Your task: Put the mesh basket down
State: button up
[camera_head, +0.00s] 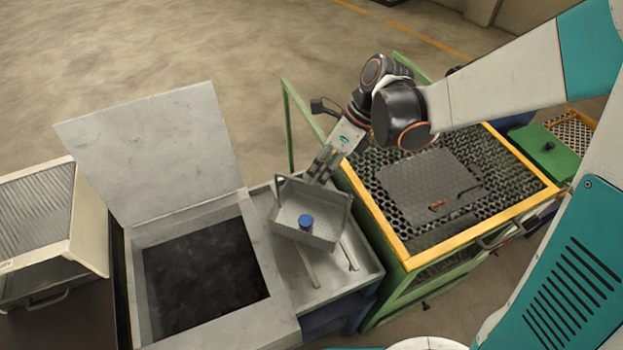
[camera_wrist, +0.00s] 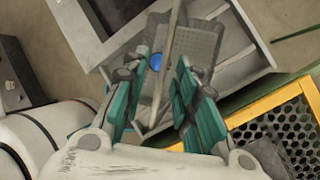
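The grey mesh basket (camera_head: 320,238) has a raised bar handle and is at the upper part of the shallow grey metal tray (camera_head: 364,272). A small blue round piece (camera_head: 305,221) is in it. I cannot tell whether the basket's underside touches the tray. In the wrist view the handle bar runs between the teal fingers of my gripper (camera_wrist: 163,62), with a visible gap on each side. The basket (camera_wrist: 193,44) lies beyond the fingers there, partly hidden by them.
Two thin rods (camera_head: 308,266) lie in the tray. An open box with a dark inside (camera_head: 205,278) and raised lid (camera_head: 150,150) stands left of the tray. A yellow-framed mesh cart (camera_head: 460,232) with a dark plate (camera_head: 430,184) stands close on the right.

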jog(key=v, duration=0.6)
jog(key=s+d+r+n+t+h, duration=0.2)
jog(key=s+d+r+n+t, duration=0.2)
jog(key=d+n, duration=0.4)
jog(key=s+d+r+n+t+h, duration=0.3)
jog(key=s+d+n, duration=0.4)
jog(key=n, duration=0.7)
jog(key=shift+d+r+n+t+p, duration=0.3)
jog(key=shift+d+r+t+p, duration=0.15)
jog(key=shift+d+r+t, duration=0.5)
jog(key=shift+d+f, duration=0.1)
jog(key=shift+f, duration=0.1)
